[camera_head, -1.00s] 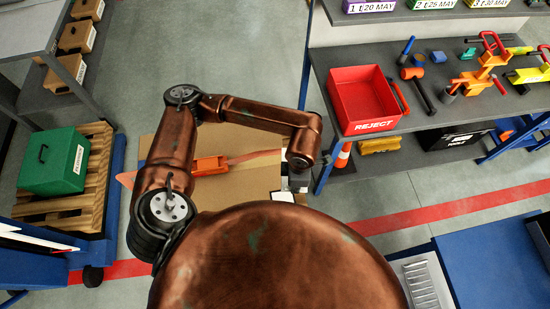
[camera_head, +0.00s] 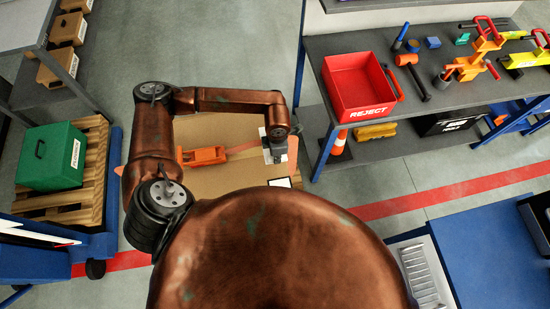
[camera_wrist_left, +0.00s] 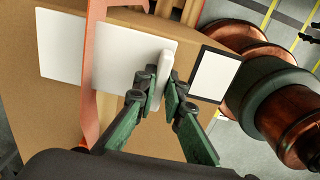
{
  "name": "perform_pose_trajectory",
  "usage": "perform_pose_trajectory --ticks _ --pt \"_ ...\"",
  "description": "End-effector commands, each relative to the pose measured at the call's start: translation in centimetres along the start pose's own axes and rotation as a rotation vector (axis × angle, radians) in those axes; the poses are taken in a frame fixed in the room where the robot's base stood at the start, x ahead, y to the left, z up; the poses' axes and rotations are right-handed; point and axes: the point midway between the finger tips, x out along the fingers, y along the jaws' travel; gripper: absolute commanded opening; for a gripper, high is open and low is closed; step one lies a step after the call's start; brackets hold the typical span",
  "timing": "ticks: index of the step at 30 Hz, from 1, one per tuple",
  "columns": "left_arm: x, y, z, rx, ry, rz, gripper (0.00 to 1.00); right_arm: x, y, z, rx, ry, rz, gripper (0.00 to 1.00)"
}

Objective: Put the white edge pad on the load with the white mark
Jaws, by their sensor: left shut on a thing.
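A large cardboard load (camera_head: 215,180) stands below my left arm, with an orange strap (camera_head: 250,147) and orange buckle (camera_head: 203,155) on it. A black-framed white mark (camera_head: 280,183) is on its near right part; it shows in the left wrist view (camera_wrist_left: 215,76) right of the fingers. My left gripper (camera_wrist_left: 166,95) is shut on the thin upright part of the white edge pad (camera_wrist_left: 163,72). A white flat panel (camera_wrist_left: 128,50) lies directly behind it, and another (camera_wrist_left: 60,45) beyond the strap. I cannot tell whether the pad touches the load. My right gripper is not in view.
A bench (camera_head: 440,105) with a red reject bin (camera_head: 358,85) and tools stands at right, close to the load. An orange cone (camera_head: 338,143) is under it. A green box (camera_head: 50,157) sits on a wooden pallet at left. Open floor lies behind the load.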

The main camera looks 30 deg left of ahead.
Motion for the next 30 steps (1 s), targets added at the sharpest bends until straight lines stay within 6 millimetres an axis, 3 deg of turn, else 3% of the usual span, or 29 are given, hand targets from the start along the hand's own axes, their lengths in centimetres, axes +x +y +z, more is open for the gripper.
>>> perform_pose_trajectory --ticks 7,15,25,26,30 --pt "1.4 1.0 -0.3 -0.001 0.001 -0.001 0.00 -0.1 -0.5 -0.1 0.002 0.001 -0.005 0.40" --pt "4.6 1.2 -0.3 0.000 0.001 -0.001 0.00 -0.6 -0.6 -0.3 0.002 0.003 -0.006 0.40" --pt "5.0 1.2 -0.3 0.000 0.000 -0.001 0.00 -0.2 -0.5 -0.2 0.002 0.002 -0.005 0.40" --pt "5.0 1.2 -0.3 0.000 0.000 -0.001 0.10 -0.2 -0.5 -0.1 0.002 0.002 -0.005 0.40" --pt "4.9 1.2 -0.3 0.000 0.000 0.000 0.20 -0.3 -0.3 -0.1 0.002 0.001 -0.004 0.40"
